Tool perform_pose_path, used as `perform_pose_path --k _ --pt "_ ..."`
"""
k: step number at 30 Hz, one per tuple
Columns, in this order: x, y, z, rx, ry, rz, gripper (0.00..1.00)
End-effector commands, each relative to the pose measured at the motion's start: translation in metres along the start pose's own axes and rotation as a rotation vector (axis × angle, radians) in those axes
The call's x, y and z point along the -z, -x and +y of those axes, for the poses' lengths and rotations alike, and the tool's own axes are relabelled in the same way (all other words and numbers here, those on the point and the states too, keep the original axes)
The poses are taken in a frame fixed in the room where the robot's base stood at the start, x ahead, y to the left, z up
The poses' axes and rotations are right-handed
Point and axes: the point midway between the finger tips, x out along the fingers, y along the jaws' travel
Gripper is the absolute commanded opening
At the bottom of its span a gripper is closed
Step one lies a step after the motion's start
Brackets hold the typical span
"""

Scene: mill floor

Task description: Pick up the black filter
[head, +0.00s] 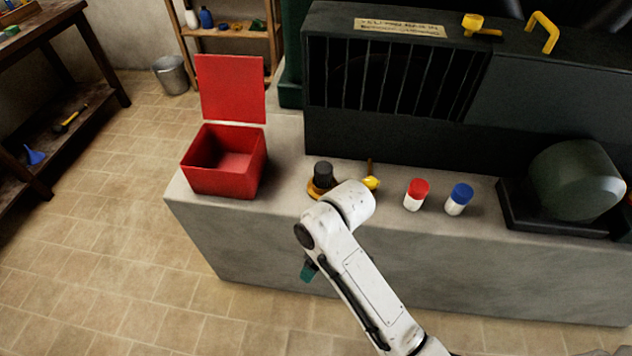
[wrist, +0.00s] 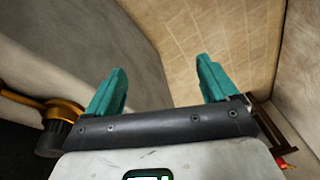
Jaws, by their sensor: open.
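The black filter (head: 323,174) is a short dark cylinder standing on the concrete ledge, right of the red box. An orange-yellow part (head: 315,190) shows at its foot; I cannot tell whether it is under or beside it. A dark ribbed cylinder, seemingly the filter (wrist: 50,140), shows at the left edge of the wrist view, beside a brass-yellow piece (wrist: 62,108). My gripper (wrist: 161,78) is open and empty, its teal fingers apart and pointing toward the tiled floor. In the head view one teal fingertip (head: 307,272) shows in front of the ledge, below the filter; my arm hides the rest.
The open red box (head: 222,190) stands on the ledge (head: 285,235) at left. Right of the filter are a yellow item (head: 371,183), a red-capped jar (head: 416,195) and a blue-capped jar (head: 459,199). A dark machine (head: 400,90) rises behind. The floor in front is clear.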

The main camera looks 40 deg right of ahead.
Motion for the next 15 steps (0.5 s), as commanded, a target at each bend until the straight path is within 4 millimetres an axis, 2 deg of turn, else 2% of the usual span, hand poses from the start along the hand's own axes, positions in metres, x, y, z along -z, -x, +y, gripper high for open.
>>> perform_pose_path --k 5,8,12,15 --pt "0.050 -0.006 0.030 0.016 0.119 0.023 0.87" --pt "0.081 -0.003 0.057 0.019 0.215 0.027 0.87" --pt "0.116 0.011 0.104 0.007 0.348 0.014 0.87" --pt "0.131 0.026 0.142 -0.008 0.431 -0.008 0.87"
